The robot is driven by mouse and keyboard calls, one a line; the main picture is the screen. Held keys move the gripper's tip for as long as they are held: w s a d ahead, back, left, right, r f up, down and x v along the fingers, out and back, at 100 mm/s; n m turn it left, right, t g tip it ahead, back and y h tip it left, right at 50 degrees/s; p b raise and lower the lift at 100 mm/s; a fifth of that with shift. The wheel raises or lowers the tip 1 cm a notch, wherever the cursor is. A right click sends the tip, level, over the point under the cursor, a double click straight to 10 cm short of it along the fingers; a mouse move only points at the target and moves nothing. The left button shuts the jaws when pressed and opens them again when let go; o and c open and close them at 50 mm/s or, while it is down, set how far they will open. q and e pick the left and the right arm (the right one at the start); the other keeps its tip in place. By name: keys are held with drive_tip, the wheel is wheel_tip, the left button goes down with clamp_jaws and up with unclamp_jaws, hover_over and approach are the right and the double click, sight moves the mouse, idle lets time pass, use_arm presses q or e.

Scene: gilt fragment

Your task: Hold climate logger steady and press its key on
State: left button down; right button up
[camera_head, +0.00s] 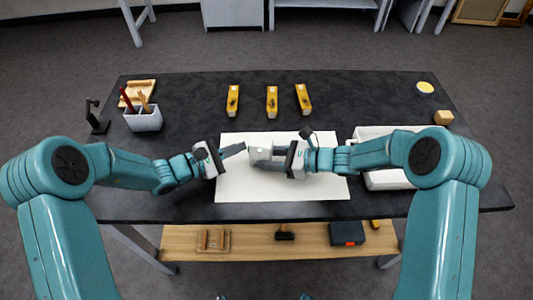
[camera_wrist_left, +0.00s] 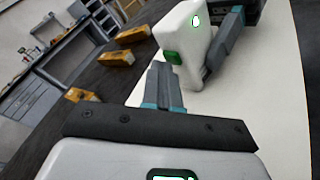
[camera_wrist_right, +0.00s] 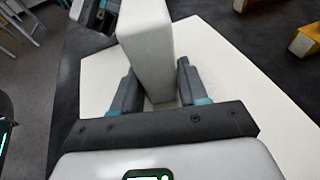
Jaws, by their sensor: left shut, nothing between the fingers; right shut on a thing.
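The climate logger (camera_head: 260,153) is a small white box above the white sheet in the middle of the table. My right gripper (camera_head: 273,154) is shut on it from the right; in the right wrist view the white body (camera_wrist_right: 150,55) stands between the fingers. In the left wrist view the logger (camera_wrist_left: 187,32) shows a green key (camera_wrist_left: 172,57) on its near side and a small lit green mark on its face. My left gripper (camera_head: 238,150) is shut and empty, its fingertips (camera_wrist_left: 160,72) close to the key. Whether they touch it I cannot tell.
The white sheet (camera_head: 235,187) lies on the dark table. Several yellow tools (camera_head: 272,100) lie behind it. A pen holder (camera_head: 145,120) stands left, a white bin (camera_head: 385,180) right. A yellow disc (camera_head: 425,87) and wooden block (camera_head: 443,117) lie at the far right.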

use_arm(q)
drive_tip(key=shift+w+a, duration=0.15)
drive_tip(key=shift+a, duration=0.55)
drive_tip(key=shift+a, duration=0.1)
drive_tip(key=shift+w+a, duration=0.25)
drive_tip(key=shift+a, duration=0.7)
drive_tip(key=shift+w+a, duration=0.25)
drive_tip(key=shift+a, duration=0.7)
drive_tip(key=shift+w+a, duration=0.25)
drive_tip(key=shift+a, duration=0.7)
use_arm(e)
drive_tip(key=o, duration=0.9)
